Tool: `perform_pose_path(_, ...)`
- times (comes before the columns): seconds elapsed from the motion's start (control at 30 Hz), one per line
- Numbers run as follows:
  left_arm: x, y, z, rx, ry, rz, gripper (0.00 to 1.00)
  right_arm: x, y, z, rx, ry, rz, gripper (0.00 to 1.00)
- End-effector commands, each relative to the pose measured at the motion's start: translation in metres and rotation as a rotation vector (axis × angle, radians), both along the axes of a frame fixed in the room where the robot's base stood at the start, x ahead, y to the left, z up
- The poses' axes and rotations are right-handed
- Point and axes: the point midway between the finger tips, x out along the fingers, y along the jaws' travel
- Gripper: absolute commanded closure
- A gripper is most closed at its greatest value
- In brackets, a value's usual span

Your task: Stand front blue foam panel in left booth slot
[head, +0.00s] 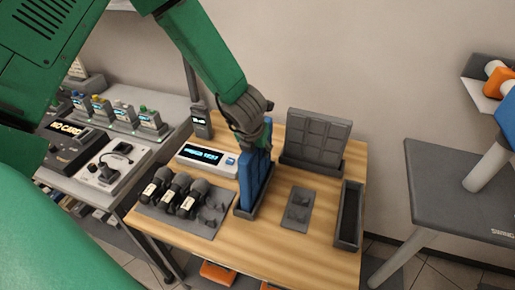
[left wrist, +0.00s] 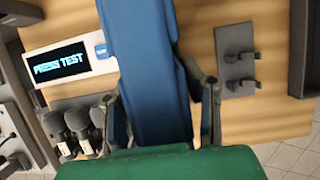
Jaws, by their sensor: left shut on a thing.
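The blue foam panel (head: 251,185) stands upright, edge-on, at the middle of the wooden table in the head view. Its lower edge meets a long dark slot base (head: 240,214); I cannot tell how deep it sits. My left gripper (head: 250,128) is shut on the panel's upper part from above. In the left wrist view the blue panel (left wrist: 150,60) runs between the two fingers of my left gripper (left wrist: 160,105). A grey gridded panel (head: 317,137) stands upright at the back. A second dark slot (head: 349,215), empty, lies at the right. My right gripper is not in view.
Left of the panel are a white display box (head: 207,160) and a grey mat (head: 190,218) with several dark microphones. A small grey plate (head: 298,207) lies between the two slots. Bare wood (head: 290,247) shows at the front. A grey table (head: 455,190) stands at the right.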

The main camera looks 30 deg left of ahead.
Motion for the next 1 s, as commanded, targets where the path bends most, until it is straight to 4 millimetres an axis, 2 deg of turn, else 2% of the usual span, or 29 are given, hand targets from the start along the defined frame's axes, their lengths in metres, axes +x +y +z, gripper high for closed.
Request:
perform_pose_path(0.77, 0.000, 0.000, -0.012, 0.000, 0.000, 0.001, 1.00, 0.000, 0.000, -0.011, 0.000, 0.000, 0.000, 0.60)
perform_pose_path(0.8, 0.000, 0.000, -0.011, 0.000, 0.000, 0.001, 0.57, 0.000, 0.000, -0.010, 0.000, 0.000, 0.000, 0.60)
perform_pose_path(1.0, 0.000, 0.000, -0.011, 0.000, 0.000, 0.001, 0.57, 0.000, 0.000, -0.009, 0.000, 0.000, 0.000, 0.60)
